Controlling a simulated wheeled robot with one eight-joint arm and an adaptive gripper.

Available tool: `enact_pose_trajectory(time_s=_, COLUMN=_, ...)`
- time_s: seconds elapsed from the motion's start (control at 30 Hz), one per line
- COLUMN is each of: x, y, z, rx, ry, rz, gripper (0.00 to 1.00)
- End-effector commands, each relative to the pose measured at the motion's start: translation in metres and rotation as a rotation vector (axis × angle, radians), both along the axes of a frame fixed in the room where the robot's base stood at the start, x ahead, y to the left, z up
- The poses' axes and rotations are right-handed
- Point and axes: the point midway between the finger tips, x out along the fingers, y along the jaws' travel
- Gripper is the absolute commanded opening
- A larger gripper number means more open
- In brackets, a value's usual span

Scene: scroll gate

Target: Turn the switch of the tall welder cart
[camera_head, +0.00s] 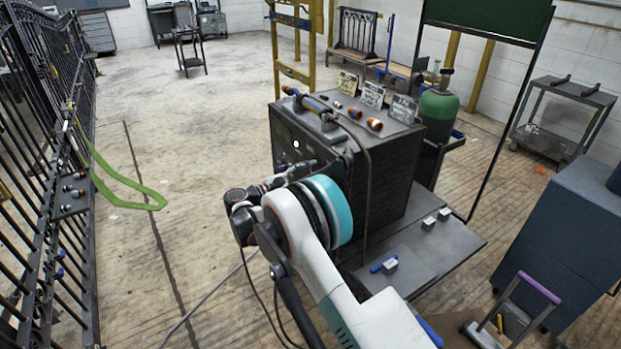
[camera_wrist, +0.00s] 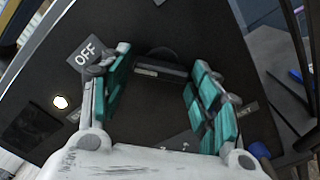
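The tall welder cart (camera_head: 392,175) is a dark box-shaped cabinet on a grey cart, in the middle of the head view. My gripper (camera_head: 318,165) is at its left-facing front panel, partly hidden by my wrist. In the wrist view my gripper (camera_wrist: 157,68) has its two teal-padded fingers spread wide on either side of a dark bar-like part (camera_wrist: 160,72), which may be the switch. I cannot tell whether the fingers touch it. A grey "OFF" label (camera_wrist: 87,53) is on the dark panel just left of the left finger.
A white round light (camera_wrist: 61,102) shows on the panel. On the cabinet's top lie a handle (camera_head: 318,105), orange-tipped parts (camera_head: 374,124) and several cards. A green gas bottle (camera_head: 438,105) stands behind. A black iron gate (camera_head: 60,180) lines the left; the floor between is mostly clear.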

Motion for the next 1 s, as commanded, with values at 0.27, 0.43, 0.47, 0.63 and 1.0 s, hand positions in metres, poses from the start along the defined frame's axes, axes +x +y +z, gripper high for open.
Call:
enact_pose_trajectory(time_s=0.27, x=-0.0002, y=0.0001, z=-0.0002, rx=0.001, ry=-0.001, rz=0.000, gripper=0.23)
enact_pose_trajectory(time_s=0.43, x=-0.0001, y=0.0002, z=-0.0001, rx=0.013, ry=-0.020, rz=0.000, gripper=0.23)
enact_pose_trajectory(time_s=0.47, x=-0.0001, y=0.0002, z=-0.0001, rx=0.018, ry=-0.027, rz=0.000, gripper=0.23)
enact_pose_trajectory(time_s=0.63, x=0.0002, y=0.0004, z=0.0002, rx=0.063, ry=-0.092, rz=-0.001, gripper=0.23)
enact_pose_trajectory(time_s=1.0, x=0.0007, y=0.0007, z=0.0018, rx=0.242, ry=-0.357, rz=-0.001, gripper=0.23)
